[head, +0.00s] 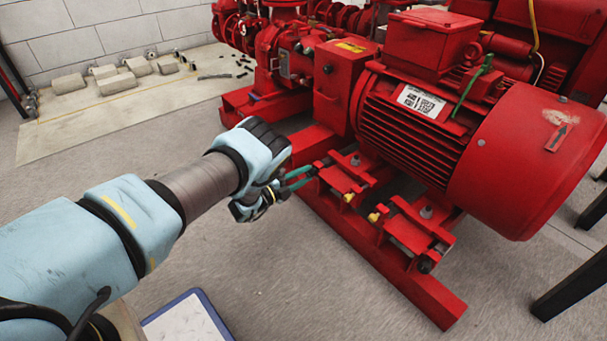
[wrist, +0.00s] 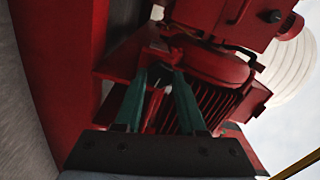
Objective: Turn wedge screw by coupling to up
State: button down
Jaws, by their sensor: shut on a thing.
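My gripper (head: 314,175) reaches from the left to the red pump base frame, low beside the motor on the coupling side. Its two teal fingers are closed on the wedge screw (head: 320,165) at the near edge of the frame. The fingertips hide most of the screw, so its turn angle cannot be told. In the wrist view the fingers (wrist: 160,72) converge on a small part at the red bracket. Two more screws with yellow ends, one (head: 348,197) and another (head: 373,217), sit along the same rail to the right, clear of my gripper.
The big red motor (head: 425,135) overhangs the rail on the right. The red base frame (head: 385,255) runs diagonally below. A blue-edged white panel (head: 187,318) is at the bottom. Grey floor is open left of the frame. Dark bars stand at the right edge.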

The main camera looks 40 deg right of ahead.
jog(key=m, duration=0.3)
jog(key=shift+m+p, duration=0.35)
jog(key=shift+m, duration=0.05)
jog(key=m, duration=0.3)
jog(key=shift+m, duration=0.3)
jog(key=m, duration=0.3)
jog(key=shift+f+m, duration=0.1)
jog(key=shift+m, duration=1.8)
jog(key=shift+m, duration=0.3)
jog(key=shift+c, duration=2.4)
grip_release()
jog(key=shift+a, duration=0.1)
jog(key=a+p, duration=0.3)
jog(key=a, duration=0.7)
jog(key=shift+w+a+p, duration=0.3)
jog(key=shift+a+p, duration=0.05)
